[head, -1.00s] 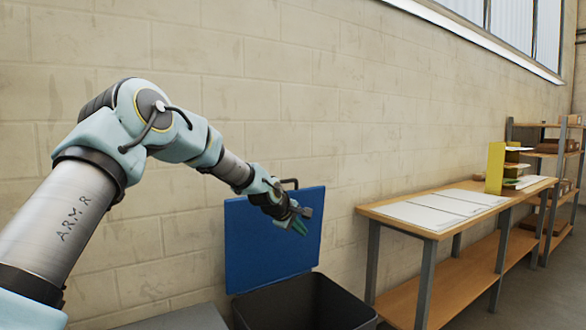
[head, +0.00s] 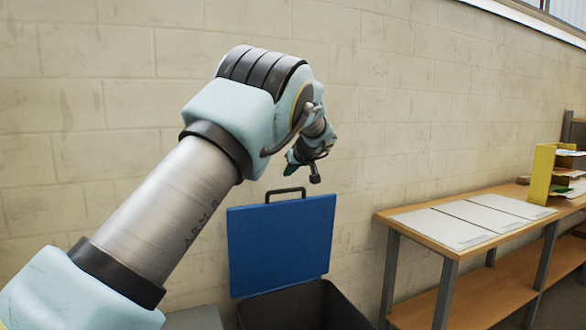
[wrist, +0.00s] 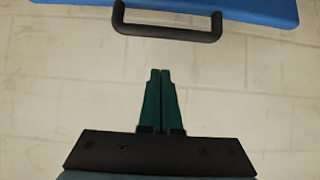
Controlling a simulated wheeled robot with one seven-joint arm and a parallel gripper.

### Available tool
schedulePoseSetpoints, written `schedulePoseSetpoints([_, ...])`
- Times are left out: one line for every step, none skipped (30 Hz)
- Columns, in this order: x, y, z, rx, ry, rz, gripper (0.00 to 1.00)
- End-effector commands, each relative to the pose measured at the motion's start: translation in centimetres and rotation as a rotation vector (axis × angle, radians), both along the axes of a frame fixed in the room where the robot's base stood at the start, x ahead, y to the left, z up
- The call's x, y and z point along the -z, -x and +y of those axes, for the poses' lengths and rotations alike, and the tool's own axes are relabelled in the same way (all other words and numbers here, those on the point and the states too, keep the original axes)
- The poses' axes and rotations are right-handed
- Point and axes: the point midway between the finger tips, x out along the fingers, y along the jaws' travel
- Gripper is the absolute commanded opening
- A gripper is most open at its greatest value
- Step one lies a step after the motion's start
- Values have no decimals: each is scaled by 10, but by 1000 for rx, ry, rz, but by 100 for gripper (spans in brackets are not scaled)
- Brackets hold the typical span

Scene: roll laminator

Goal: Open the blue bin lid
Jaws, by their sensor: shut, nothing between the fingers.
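The blue bin lid (head: 280,245) stands upright against the wall, hinged up behind the dark bin (head: 300,308). Its black handle (head: 286,193) is at the lid's top edge. The bin's dark inside shows below the lid. My gripper (head: 289,170) is above the lid and handle, apart from both. In the wrist view, the shut green fingers (wrist: 160,85) have nothing between them. The handle (wrist: 167,30) and the lid's edge (wrist: 220,8) lie past the fingertips there, with a gap of wall showing between.
A wooden table (head: 460,262) with white sheets (head: 440,228) and a yellow holder (head: 543,172) stands to the right. A grey surface (head: 195,318) is left of the bin. The block wall (head: 400,110) is close behind the lid.

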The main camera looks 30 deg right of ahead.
Motion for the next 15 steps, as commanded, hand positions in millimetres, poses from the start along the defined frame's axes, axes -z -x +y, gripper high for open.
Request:
schedulePoseSetpoints([4,-10,0,-2,-2,1,0])
schedulePoseSetpoints([7,-15,0,-3,-2,2,0])
schedulePoseSetpoints([11,-20,-1,-2,-2,2,0])
schedulePoseSetpoints([14,-24,-2,-2,-1,2,0])
schedulePoseSetpoints([17,-28,-2,-2,-1,2,0])
schedulePoseSetpoints([20,-34,-3,-2,-1,2,0])
schedulePoseSetpoints([23,-37,-4,-1,-1,1,0])
schedulePoseSetpoints([26,-41,-4,0,-2,2,0])
schedulePoseSetpoints([29,-46,-5,-1,-1,1,0])
schedulePoseSetpoints([32,-49,-5,0,-2,2,0])
schedulePoseSetpoints([34,-52,-6,0,-2,2,0])
schedulePoseSetpoints([35,-49,-7,3,-1,2,0])
schedulePoseSetpoints([36,-44,-7,3,-1,2,0])
schedulePoseSetpoints([37,-41,-6,3,-1,2,0])
schedulePoseSetpoints([39,-37,-6,3,-1,2,0])
